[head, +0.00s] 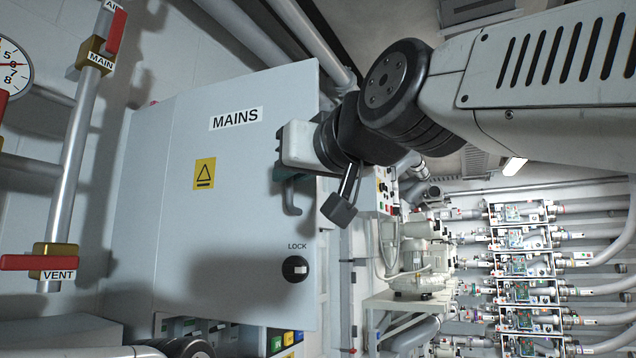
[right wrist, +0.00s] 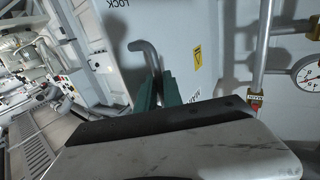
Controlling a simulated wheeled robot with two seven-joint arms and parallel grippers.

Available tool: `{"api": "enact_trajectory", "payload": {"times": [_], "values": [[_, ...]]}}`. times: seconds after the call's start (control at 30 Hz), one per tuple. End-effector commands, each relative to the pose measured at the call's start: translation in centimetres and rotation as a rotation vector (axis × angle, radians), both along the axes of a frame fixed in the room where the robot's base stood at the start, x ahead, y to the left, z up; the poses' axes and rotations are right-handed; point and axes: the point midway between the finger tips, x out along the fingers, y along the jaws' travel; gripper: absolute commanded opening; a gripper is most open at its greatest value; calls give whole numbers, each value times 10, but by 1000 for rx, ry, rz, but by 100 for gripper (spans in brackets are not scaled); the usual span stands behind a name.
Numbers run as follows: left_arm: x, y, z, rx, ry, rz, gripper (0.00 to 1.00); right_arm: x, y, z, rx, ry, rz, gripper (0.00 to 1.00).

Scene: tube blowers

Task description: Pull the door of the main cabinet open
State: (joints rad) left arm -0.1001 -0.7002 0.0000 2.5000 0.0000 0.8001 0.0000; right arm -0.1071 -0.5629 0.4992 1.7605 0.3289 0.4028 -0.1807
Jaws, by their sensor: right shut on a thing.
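The main cabinet's door (head: 235,235) is a light grey panel marked MAINS with a yellow warning sign, in the head view left of centre. I cannot tell from these frames whether it stands ajar. Its grey hooked handle (head: 292,201) is near the door's right edge, above the round black LOCK knob (head: 295,269). My right gripper (head: 289,174) is shut on the handle, with its teal fingers around the upper part. In the right wrist view the handle (right wrist: 145,52) sticks out past the teal fingers (right wrist: 157,92). My left gripper is not in view.
Pipes with red levers marked MAIN (head: 115,32) and VENT (head: 30,262) run left of the cabinet. Coloured buttons (head: 285,341) show below the door. A rack of tube units (head: 525,265) and machinery (head: 415,270) stand to the right.

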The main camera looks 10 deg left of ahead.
Motion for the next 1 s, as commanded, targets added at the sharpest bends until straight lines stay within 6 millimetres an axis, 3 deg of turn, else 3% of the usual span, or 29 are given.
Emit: {"api": "enact_trajectory", "payload": {"times": [0.5, 1.0], "values": [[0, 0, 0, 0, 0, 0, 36, -41, 24, -1, -3, 1, -30, 0], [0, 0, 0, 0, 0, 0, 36, -46, 27, -1, -3, 1, -30, 0]]}}
